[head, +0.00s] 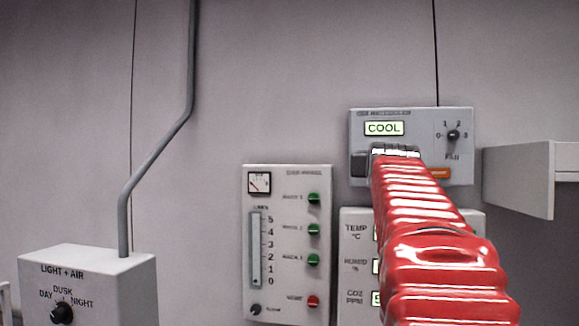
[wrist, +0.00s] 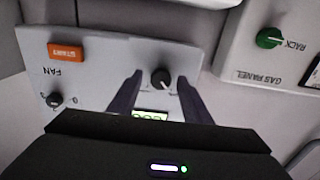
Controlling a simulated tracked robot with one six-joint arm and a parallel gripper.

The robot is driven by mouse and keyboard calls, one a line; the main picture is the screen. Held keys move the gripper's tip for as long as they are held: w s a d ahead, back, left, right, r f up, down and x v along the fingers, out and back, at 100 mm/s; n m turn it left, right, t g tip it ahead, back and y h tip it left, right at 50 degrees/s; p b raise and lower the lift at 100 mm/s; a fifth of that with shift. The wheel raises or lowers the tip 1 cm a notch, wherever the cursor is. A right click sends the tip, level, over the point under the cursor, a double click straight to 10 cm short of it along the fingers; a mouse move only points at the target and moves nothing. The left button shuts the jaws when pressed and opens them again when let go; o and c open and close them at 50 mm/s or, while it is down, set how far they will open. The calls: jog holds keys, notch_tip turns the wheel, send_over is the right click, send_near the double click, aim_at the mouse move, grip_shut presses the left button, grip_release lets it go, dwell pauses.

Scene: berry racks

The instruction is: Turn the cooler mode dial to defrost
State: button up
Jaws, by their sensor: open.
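The cooler panel (head: 465,118) is a grey wall box at the upper right of the head view. Its lit display (head: 384,128) reads COOL. My red-sleeved arm hides the mode dial in the head view. In the wrist view, which is turned over, the black mode dial (wrist: 161,82) shows with a pale pointer mark; I cannot read its setting. My gripper (wrist: 160,73) is open, its two dark fingers standing on either side of the dial with visible gaps. Contact cannot be told. The display (wrist: 150,114) is partly hidden behind my gripper.
On the cooler panel, the fan dial (head: 453,135) and orange START button (head: 440,173) sit right of my arm. A gas panel (head: 290,175) with green knobs is left. A readout panel (head: 354,255) is below. A pale shelf (head: 520,180) juts out at right.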

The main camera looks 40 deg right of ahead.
jog(key=shift+d, duration=0.2)
jog(key=shift+w, duration=0.15)
jog(key=shift+a, duration=0.1)
jog(key=shift+c, duration=1.4)
jog(key=c, duration=0.7)
